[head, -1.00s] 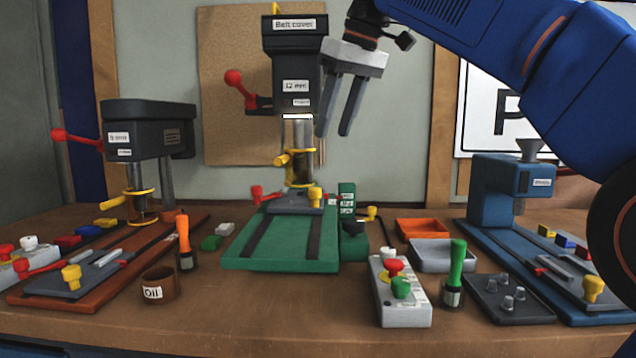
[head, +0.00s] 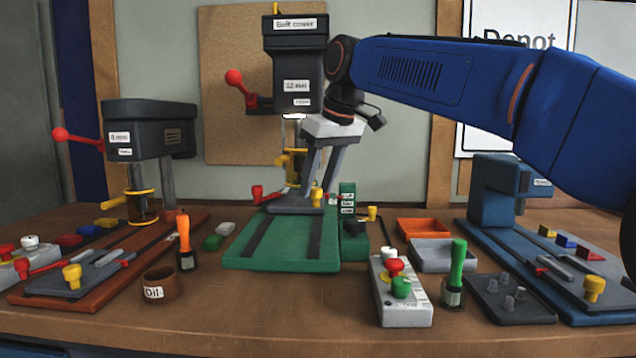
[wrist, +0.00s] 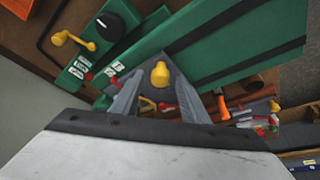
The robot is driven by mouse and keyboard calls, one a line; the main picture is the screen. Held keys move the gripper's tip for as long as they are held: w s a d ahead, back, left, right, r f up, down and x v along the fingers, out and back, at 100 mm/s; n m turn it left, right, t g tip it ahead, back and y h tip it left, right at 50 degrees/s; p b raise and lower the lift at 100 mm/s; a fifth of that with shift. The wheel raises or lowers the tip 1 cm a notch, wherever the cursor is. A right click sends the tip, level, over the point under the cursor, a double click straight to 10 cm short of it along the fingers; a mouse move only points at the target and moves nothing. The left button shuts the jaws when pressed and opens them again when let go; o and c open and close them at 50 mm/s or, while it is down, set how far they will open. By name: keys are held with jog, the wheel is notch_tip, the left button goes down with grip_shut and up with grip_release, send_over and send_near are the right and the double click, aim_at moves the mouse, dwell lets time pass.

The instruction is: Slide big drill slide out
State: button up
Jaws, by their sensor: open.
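The big drill (head: 296,60), labelled 12 mm and Belt cover, stands at the middle back on a green base (head: 290,258). Its grey slide (head: 285,209) sits at the back of the base, under the drill's column. A yellow knob (head: 317,196) stands at the slide's front right corner. My gripper (head: 311,198) is open and reaches down at the slide, its fingers close to the knob. In the wrist view the yellow knob (wrist: 160,74) shows between the open fingers. I cannot tell whether a finger touches it. The fingers hide part of the drill's lower column.
A red handle (head: 258,194) sits left of the slide. A green control box (head: 350,222) stands right of the base. A grey button box (head: 400,292) and a green-handled tool (head: 455,272) are at the front right. The green base's front is clear.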

grip_shut()
jog(key=s, duration=1.9)
jog(key=shift+s+a, duration=0.3)
jog(key=shift+s, duration=0.05)
grip_release()
jog(key=shift+s, duration=0.15)
jog(key=shift+r, duration=0.1)
jog(key=v, duration=1.7)
